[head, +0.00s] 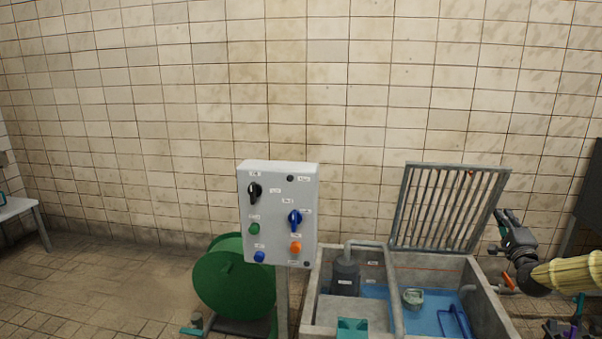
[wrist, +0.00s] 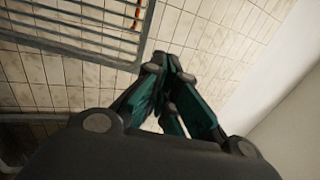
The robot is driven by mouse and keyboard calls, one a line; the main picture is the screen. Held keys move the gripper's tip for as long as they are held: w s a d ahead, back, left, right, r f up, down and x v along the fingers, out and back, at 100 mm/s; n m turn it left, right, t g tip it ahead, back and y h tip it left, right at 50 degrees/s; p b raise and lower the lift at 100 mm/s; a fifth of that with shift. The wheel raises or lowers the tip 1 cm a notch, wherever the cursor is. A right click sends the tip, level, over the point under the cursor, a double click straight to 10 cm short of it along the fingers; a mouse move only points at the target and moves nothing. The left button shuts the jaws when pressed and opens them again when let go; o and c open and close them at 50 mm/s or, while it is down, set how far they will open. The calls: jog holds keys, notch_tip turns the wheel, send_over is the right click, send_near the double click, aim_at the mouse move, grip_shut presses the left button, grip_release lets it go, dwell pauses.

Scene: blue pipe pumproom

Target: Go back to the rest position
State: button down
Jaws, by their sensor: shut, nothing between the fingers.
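My gripper (head: 508,218) is at the right of the head view, beside the raised metal grate, with its fingers pointing up and left. In the wrist view my gripper (wrist: 172,65) has its dark and teal fingers drawn together at the tips, with nothing between them. The grate (wrist: 95,25) shows at the upper left of the wrist view, apart from the fingers, with tiled wall behind.
The open grate (head: 446,207) stands over a concrete sump (head: 492,310) holding blue water, a pump (head: 345,278) and a pipe. A grey control box (head: 272,222) stands on a post beside a green reel (head: 222,285).

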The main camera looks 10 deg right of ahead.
jog(key=s+a+f+n+g+y, duration=0.2)
jog(key=a+f+n+g+y, duration=0.15)
jog(key=a+f, duration=0.9)
jog(key=s+a+f+n+g+y, duration=0.25)
jog(key=a+f+n, duration=0.25)
jog(key=a+f, duration=0.75)
jog(key=s+a+f+n+g+y, duration=0.1)
jog(key=s+a+f+n+g, duration=0.65)
jog(key=s+a+f, duration=1.1)
jog(key=s+a+f+n+g, duration=0.1)
jog(key=s+a+n+g, duration=0.1)
jog(key=s, duration=0.7)
jog(key=s+a+f+n+g, duration=0.1)
jog(key=s+a+g, duration=0.15)
jog(key=s, duration=0.75)
jog(key=s+a+f+n+g, duration=0.1)
jog(key=s+f+n+g, duration=0.1)
jog(key=s, duration=0.7)
notch_tip(320, 180, up, 28)
jog(key=p, duration=2.7)
jog(key=shift+s+a+f+h, duration=0.15)
jog(key=shift+a+f+h, duration=0.1)
jog(key=shift+h, duration=0.15)
jog(key=shift+d, duration=0.1)
